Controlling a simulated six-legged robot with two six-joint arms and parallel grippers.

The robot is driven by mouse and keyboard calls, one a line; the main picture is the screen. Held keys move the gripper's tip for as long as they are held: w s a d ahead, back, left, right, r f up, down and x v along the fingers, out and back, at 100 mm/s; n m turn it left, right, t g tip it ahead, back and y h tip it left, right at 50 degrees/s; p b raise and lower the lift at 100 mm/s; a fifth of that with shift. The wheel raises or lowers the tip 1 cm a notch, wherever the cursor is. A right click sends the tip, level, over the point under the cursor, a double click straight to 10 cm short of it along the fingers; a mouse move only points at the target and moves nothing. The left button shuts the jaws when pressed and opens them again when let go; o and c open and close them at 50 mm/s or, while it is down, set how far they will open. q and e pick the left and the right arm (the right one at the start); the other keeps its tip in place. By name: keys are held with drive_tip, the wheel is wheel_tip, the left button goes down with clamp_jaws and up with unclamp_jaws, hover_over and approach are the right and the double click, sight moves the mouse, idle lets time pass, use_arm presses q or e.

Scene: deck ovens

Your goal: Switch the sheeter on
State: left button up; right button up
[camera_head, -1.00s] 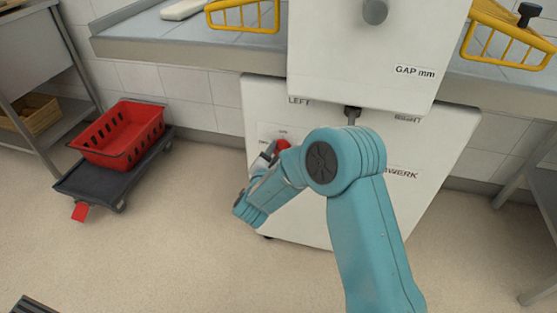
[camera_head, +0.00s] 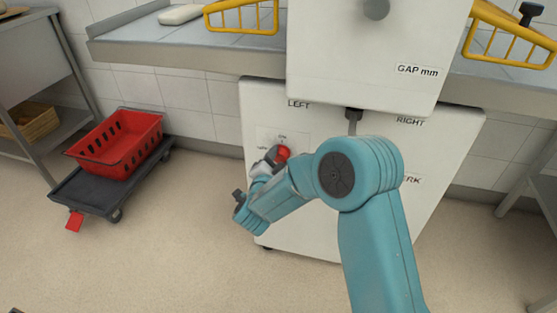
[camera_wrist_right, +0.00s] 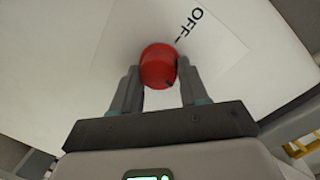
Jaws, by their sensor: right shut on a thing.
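The sheeter (camera_head: 390,70) is a white machine with LEFT, RIGHT and GAP mm labels. A red knob (camera_head: 283,152) sits on a pale plate low on its front left. In the right wrist view the red knob (camera_wrist_right: 158,66) lies between my two finger pads, with the word OFF and a short line printed beside it. My right gripper (camera_head: 273,155) is shut on the knob; the same gripper (camera_wrist_right: 157,92) shows in the wrist view. Its wrist partly covers the plate in the head view. My left gripper is not in view.
A red crate (camera_head: 100,160) sits on a black wheeled dolly (camera_head: 75,190) at the left. Yellow wire guards (camera_head: 240,28) stand over the sheeter's side tables. A steel shelf with a wooden box (camera_head: 32,122) is at far left. The floor in front is clear.

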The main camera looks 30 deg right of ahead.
drive_tip(key=o, duration=1.1)
drive_tip(key=shift+c, duration=0.2)
drive_tip(key=p+v, duration=0.3)
drive_tip(key=v, duration=1.3)
drive_tip(key=shift+a+p, duration=0.2)
drive_tip(key=shift+p, duration=0.1)
